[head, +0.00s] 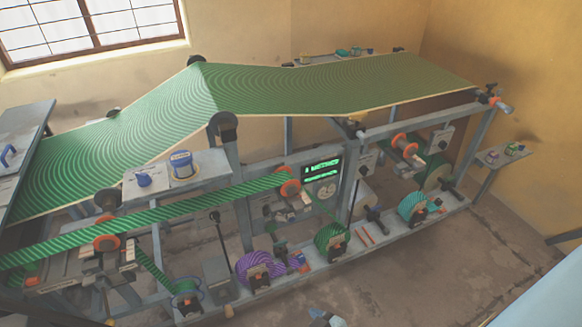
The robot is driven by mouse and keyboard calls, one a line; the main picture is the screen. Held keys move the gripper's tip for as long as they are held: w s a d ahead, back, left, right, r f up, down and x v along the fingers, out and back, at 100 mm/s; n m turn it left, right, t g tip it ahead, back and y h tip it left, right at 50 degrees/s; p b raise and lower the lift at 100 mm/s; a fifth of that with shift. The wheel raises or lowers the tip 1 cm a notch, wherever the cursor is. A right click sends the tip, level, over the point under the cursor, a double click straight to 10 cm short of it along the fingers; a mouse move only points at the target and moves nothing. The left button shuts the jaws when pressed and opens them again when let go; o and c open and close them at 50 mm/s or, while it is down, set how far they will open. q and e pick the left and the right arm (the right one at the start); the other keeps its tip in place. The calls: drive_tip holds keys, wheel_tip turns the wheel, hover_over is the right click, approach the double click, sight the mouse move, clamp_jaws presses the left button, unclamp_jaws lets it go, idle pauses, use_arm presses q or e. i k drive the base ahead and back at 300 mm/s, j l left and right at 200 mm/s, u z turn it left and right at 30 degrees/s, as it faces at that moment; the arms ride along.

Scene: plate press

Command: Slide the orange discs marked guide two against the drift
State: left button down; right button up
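A long machine carries a wide green striped web (330,90) over rollers. Narrow green striped bands run below it; one band (180,207) slopes from the lower left up to the centre. An orange disc (290,189) sits at the upper end of this band, beside a display. Another orange disc (106,243) sits against the band at the lower left. An orange-ended roller (404,142) is at the right. The markings are too small to read, so I cannot tell which discs are guide two. Neither of my grippers shows clearly.
A black display (321,172) shows green text. Purple (258,266), green (331,240) and teal (414,206) striped rolls stand along the low front rail. A grey shelf (210,165) holds blue containers. A small side shelf (500,157) is at right. The floor (420,275) in front is mostly clear.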

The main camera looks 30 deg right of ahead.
sight(293, 201)
drive_tip(key=z, duration=1)
